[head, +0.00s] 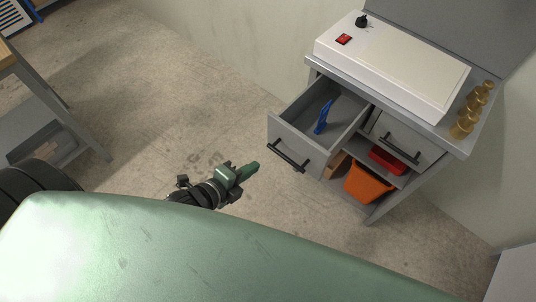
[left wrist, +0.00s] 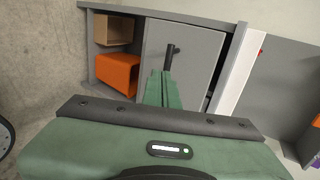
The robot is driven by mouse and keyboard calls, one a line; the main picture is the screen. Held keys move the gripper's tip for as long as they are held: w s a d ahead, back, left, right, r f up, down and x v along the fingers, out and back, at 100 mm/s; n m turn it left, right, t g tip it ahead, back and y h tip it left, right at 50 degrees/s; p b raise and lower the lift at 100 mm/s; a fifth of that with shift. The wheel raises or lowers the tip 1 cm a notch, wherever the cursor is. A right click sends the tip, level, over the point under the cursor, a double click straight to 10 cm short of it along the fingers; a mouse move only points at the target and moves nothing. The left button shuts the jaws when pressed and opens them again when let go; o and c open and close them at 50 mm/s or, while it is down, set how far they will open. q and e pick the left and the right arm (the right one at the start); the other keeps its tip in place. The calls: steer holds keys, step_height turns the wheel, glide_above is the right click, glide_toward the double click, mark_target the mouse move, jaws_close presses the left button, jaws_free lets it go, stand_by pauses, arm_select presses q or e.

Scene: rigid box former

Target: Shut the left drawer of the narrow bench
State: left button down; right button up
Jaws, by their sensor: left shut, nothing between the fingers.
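The narrow bench (head: 313,67) is a grey cabinet at the upper right of the head view. Its left drawer (head: 296,143) is pulled out, with a dark bar handle (head: 287,157) on the front and a blue object (head: 323,117) inside. My left gripper (head: 254,168), green, is shut and empty. In the head view it appears left of and below the drawer front, with a gap between them. In the left wrist view the gripper fingers (left wrist: 160,90) point at a grey front panel (left wrist: 195,52) with a dark handle, and cover part of it. My right gripper is not in view.
The right drawer (head: 406,139) is shut. Below sit a red bin (head: 387,162) and an orange bin (head: 367,184). A white machine (head: 390,65) and several brass pieces (head: 461,127) stand on top. Another table (head: 85,125) is at left. The floor between is clear.

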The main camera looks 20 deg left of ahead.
arm_select(q)
steer(key=r+x, duration=0.1)
steer(key=x, duration=0.6)
steer(key=shift+w+d+f+p, duration=0.2)
steer(key=shift+w+d+p, duration=0.1)
steer(key=shift+w, duration=0.2)
steer(key=shift+w, duration=0.1)
steer(key=w+d, duration=0.1)
steer(key=w, duration=0.3)
steer(key=w+d+b, duration=0.1)
steer(key=w, duration=0.3)
steer(key=w+d, duration=0.2)
steer(key=w, duration=0.2)
steer(key=b, duration=0.4)
glide_above(315, 120)
steer(key=shift+s, duration=0.25)
steer(key=shift+w, duration=0.35)
steer(key=shift+r, duration=0.25)
steer(key=shift+w+r, duration=0.1)
